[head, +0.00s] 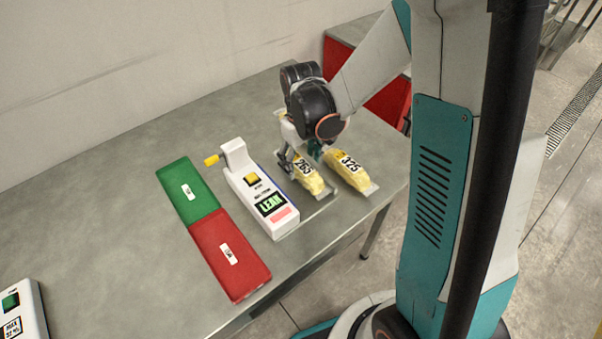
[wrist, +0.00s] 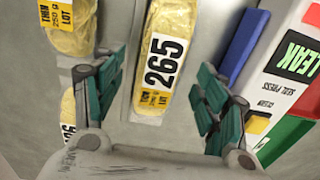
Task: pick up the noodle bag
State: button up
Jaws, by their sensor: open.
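Yellow noodle bags lie on the grey table. The bag labelled 265 (wrist: 165,55) is in the middle of the wrist view, and it also shows in the head view (head: 312,180), partly hidden by my gripper. A second bag labelled 325 (head: 346,168) lies to its right in the head view. My gripper (wrist: 160,88) is open, with one green-padded finger on each side of the 265 bag's near end. No finger visibly grips it. In the head view my gripper (head: 302,160) is over the bag's far end.
A white leak-press device (head: 258,190) with a yellow lever stands left of the bags. Green (head: 188,190) and red (head: 229,255) panels lie beyond it. Another yellow bag (wrist: 69,115) shows partly at the wrist view's lower left.

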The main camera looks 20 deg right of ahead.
jog(key=shift+f, duration=0.4)
jog(key=c, duration=1.5)
jog(key=shift+o, duration=0.2)
jog(key=shift+r, duration=0.1)
